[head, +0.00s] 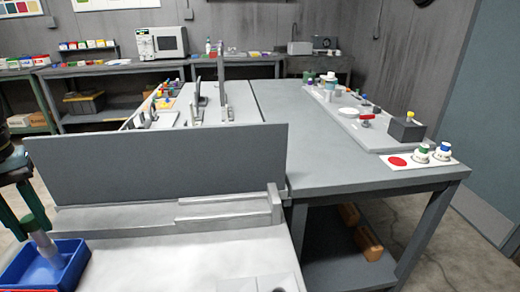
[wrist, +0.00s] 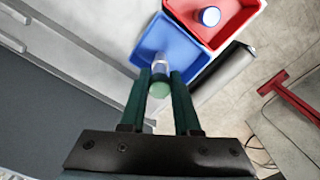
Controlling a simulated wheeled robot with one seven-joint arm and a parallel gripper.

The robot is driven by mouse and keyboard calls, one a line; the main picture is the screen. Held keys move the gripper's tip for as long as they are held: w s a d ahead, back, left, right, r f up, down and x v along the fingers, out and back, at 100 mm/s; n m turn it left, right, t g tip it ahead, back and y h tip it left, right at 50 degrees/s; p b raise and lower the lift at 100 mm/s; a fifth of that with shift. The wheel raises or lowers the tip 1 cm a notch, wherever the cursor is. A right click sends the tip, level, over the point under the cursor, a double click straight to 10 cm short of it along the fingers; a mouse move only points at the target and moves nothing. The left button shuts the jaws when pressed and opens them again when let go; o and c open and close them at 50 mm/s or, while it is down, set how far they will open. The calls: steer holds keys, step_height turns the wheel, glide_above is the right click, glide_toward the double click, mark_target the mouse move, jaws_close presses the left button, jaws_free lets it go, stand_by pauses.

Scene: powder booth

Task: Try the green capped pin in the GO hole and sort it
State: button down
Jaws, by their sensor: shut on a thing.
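The green capped pin (wrist: 159,89) is between the two dark green fingers of my gripper (wrist: 167,82), which is shut on it. In the head view the pin (head: 40,238) hangs at the far left, its green cap up and its pale body pointing down, slightly tilted. It is over the blue tray (head: 72,270), with its lower end at about the tray's opening; I cannot tell whether it touches the tray floor. The wrist view also shows the blue tray (wrist: 180,45) beyond the fingertips. I cannot make out a hole marked GO in either view.
A grey upright panel (head: 160,165) stands behind the light work surface.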

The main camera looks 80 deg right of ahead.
mark_target(27, 221)
steer(key=c, duration=0.5)
jaws_free()
steer(key=shift+c, duration=0.2)
step_height(27, 221, up, 11)
steer(key=b, duration=0.1)
steer(key=shift+f, duration=0.1)
